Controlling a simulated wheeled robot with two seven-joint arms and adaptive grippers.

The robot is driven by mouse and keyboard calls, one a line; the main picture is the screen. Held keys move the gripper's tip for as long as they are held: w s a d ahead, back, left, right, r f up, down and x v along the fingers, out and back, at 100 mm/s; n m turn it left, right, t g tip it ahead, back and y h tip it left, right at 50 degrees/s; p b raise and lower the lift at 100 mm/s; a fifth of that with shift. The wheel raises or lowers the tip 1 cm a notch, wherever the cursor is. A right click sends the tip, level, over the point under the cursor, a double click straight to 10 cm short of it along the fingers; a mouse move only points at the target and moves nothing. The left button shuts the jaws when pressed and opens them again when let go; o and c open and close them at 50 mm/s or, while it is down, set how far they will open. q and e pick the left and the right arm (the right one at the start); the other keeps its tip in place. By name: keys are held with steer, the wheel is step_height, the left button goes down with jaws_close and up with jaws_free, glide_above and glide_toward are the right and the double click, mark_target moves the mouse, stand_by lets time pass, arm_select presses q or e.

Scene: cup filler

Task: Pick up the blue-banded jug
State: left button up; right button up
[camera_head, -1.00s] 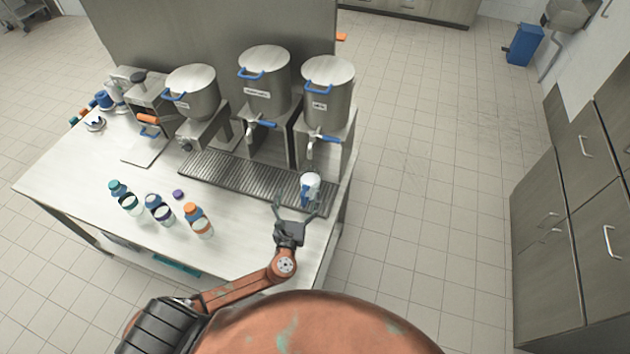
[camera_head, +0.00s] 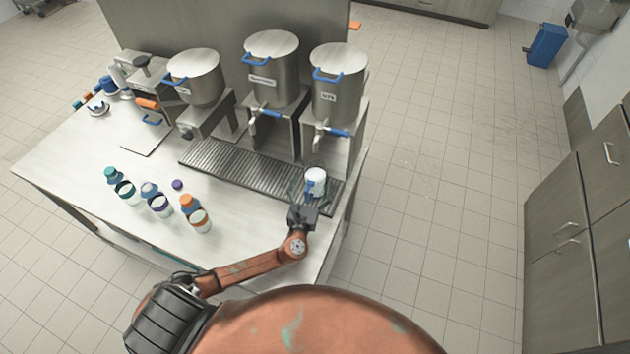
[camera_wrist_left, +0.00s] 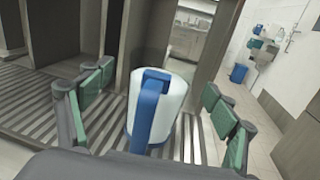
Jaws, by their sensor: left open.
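The blue-banded jug (camera_head: 316,177) is white with a blue handle and stands upright on the right end of the drip grate, below the rightmost dispenser. In the left wrist view the jug (camera_wrist_left: 172,104) is in the middle, its blue handle facing my wrist. My left gripper (camera_head: 313,185) is open around the jug. In the wrist view its green-padded fingers (camera_wrist_left: 158,105) stand to the left and right of the jug, with a gap showing on each side. My right gripper is not in view.
Open floor lies to the right.

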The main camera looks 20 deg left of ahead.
mark_target(315, 175)
arm_select(q)
steer(key=x, duration=0.3)
steer(key=shift+w, duration=0.2)
steer(key=shift+c, duration=0.2)
steer(key=c, duration=1.6)
steer(key=shift+r, duration=0.1)
steer(key=shift+c, duration=0.4)
